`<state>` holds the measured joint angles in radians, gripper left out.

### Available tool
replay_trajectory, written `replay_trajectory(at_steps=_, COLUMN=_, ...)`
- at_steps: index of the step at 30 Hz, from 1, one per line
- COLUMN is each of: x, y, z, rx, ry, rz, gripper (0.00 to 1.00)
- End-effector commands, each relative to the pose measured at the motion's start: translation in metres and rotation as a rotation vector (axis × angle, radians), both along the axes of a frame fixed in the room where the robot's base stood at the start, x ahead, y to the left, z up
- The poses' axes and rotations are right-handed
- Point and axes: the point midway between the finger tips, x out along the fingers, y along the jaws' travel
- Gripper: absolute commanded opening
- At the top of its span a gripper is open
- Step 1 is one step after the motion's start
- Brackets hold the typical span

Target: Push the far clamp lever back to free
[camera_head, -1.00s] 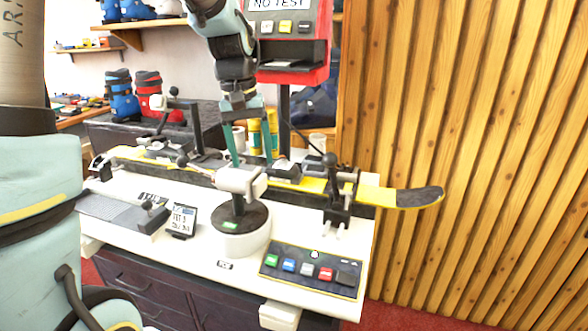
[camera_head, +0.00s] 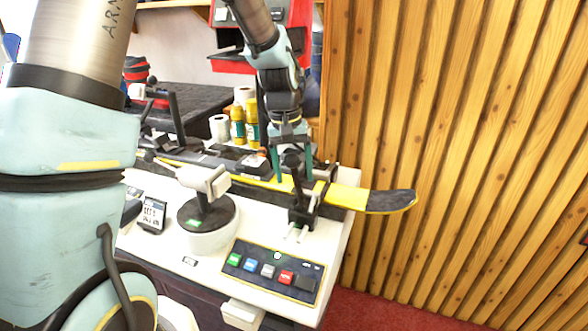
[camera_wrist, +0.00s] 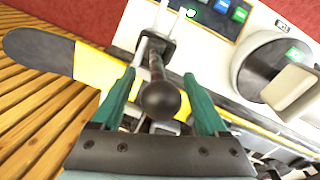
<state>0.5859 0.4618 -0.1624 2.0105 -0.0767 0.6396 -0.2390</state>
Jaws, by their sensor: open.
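A black clamp lever with a ball knob (camera_head: 292,159) stands on the clamp (camera_head: 302,213) at the right end of the bench, by the yellow ski (camera_head: 347,195). My gripper (camera_head: 291,178) is open over this clamp, fingers pointing down. In the wrist view the knob (camera_wrist: 161,100) lies between the two teal fingers, with gaps on both sides; no grip shows. Another ball-knob lever (camera_head: 151,80) stands at the back left, and a further knob (camera_head: 149,157) shows near the middle left. I cannot tell whether any finger touches the lever.
A white round pedestal (camera_head: 208,238) with a grey head stands left of the clamp. A button panel (camera_head: 272,270) lies in front. Yellow bottles (camera_head: 252,125) and white rolls stand behind. A slatted wood wall (camera_head: 450,130) rises on the right.

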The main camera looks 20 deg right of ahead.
Motion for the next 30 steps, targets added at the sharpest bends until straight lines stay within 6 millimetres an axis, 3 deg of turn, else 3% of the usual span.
replay_trajectory(at_steps=8, x=-0.0002, y=-0.0003, z=-0.0019, rx=0.000, ry=0.000, rz=0.000, gripper=0.76)
replay_trajectory(at_steps=27, x=-0.0001, y=-0.0002, z=-0.0015, rx=0.000, ry=0.000, rz=0.000, gripper=0.06)
replay_trajectory(at_steps=30, x=-0.0001, y=-0.0002, z=-0.0015, rx=0.000, ry=0.000, rz=0.000, gripper=0.00)
